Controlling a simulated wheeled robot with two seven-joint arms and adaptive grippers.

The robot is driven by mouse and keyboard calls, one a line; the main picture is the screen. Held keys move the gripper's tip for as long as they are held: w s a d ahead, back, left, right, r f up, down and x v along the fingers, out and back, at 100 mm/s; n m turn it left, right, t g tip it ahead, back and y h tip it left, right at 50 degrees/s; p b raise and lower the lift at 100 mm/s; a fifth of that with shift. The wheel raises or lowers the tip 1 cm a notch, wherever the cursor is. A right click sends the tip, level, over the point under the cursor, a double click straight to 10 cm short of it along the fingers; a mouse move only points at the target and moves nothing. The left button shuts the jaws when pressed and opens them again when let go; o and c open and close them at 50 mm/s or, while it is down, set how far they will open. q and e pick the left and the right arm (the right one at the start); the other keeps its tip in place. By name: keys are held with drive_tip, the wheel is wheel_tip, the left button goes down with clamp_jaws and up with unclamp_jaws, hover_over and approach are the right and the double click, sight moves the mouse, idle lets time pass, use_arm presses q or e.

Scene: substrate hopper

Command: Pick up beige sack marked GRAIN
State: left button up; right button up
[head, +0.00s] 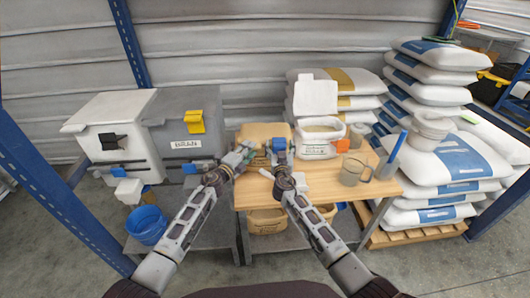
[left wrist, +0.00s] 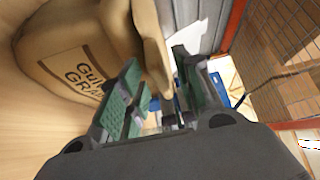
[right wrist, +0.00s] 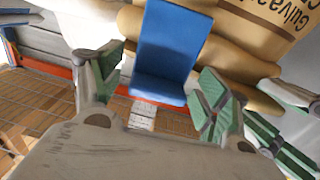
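The beige sack (head: 263,132) lies at the back left of the wooden table in the head view. In the left wrist view the sack (left wrist: 85,45) shows dark printing with part of "GRAIN"; in the right wrist view its printed side (right wrist: 265,15) is partly cut off. My left gripper (head: 246,152) is at the sack's front left; its fingers (left wrist: 155,90) are open, with a sack edge reaching in between them. My right gripper (head: 279,150) is in front of the sack. Its fingers (right wrist: 158,90) are open, with a blue piece (right wrist: 168,50) between or just beyond them; contact is unclear.
A white open sack (head: 322,133), an orange item (head: 342,146) and a clear mug (head: 352,170) stand right of my right gripper. Grey (head: 185,120) and white bins (head: 112,130) stand to the left. Stacked sacks (head: 440,170) fill the right.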

use_arm(q)
clamp_jaws()
use_arm(e)
drive_tip(key=c, duration=0.7)
clamp_jaws()
use_arm(q)
drive_tip(key=shift+r+p, duration=0.25)
drive_tip(key=shift+p, duration=0.1)
use_arm(e)
drive_tip(key=shift+w+r, duration=0.1)
drive_tip(key=shift+r, duration=0.25)
